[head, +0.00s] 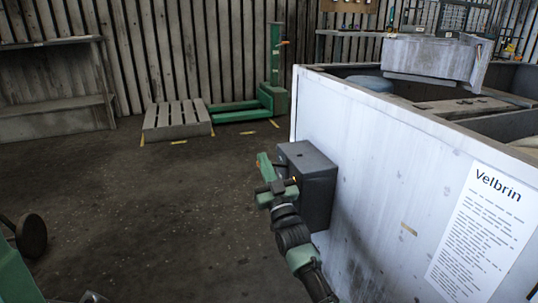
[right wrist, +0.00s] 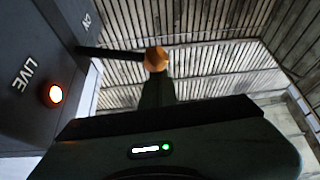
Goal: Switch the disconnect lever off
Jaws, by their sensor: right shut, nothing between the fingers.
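The dark grey disconnect box (head: 312,178) is fixed to the side of the white housing. In the right wrist view its face (right wrist: 35,45) reads LIVE beside a lit orange lamp (right wrist: 56,94). A second short label, apparently ON, is near the box's edge. The dark lever (right wrist: 112,54) sticks out from the box and ends in an orange knob (right wrist: 156,59). My right gripper (head: 264,166) is shut and empty, just left of the box. In the wrist view its fingers (right wrist: 157,92) are in line with the knob; I cannot tell whether they touch. My left gripper is not in view.
The white housing (head: 370,160) with a Velbrin sheet (head: 478,225) fills the right side. A pallet (head: 177,120) and a green pallet jack (head: 255,105) stand at the back. Shelving (head: 55,100) is at far left.

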